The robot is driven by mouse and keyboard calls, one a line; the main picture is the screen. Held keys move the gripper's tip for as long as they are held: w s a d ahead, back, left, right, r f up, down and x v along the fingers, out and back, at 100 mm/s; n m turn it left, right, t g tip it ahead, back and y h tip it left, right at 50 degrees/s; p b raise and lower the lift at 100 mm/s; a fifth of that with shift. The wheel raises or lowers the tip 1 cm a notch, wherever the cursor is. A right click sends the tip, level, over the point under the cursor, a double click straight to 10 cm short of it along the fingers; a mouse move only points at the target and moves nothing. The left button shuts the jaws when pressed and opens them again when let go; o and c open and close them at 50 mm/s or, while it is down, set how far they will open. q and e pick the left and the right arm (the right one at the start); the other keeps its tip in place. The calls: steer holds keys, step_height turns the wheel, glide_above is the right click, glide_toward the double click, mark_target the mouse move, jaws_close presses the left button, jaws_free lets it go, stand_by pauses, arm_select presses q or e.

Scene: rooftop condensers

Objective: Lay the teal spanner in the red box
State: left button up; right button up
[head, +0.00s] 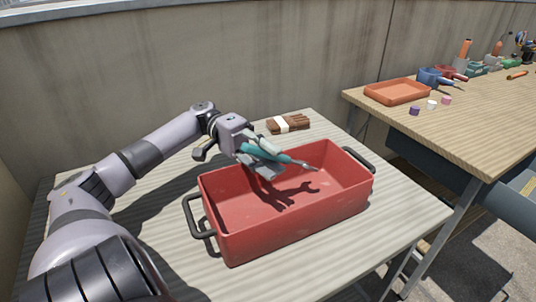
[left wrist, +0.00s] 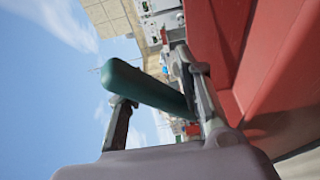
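The red box (head: 295,232) stands on the near table, open at the top, with a dark handle at each end. My left gripper (head: 264,160) is over the back left part of the box and shut on the teal spanner (head: 280,155). The spanner's grey tip points right, over the inside of the box, and its shadow falls on the box floor. In the left wrist view the spanner's teal handle (left wrist: 145,86) lies between the two fingers, and the red box wall (left wrist: 285,70) fills the right side. My right gripper does not show.
A brown bundle with a white band (head: 288,124) lies behind the box on the near table (head: 400,215). A second table at right holds an orange tray (head: 397,91), small coloured pieces (head: 432,104) and several tools. A concrete wall runs behind.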

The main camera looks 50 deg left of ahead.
arm_select(q)
steer(key=shift+a, duration=0.1)
steer(key=shift+a, duration=3.7)
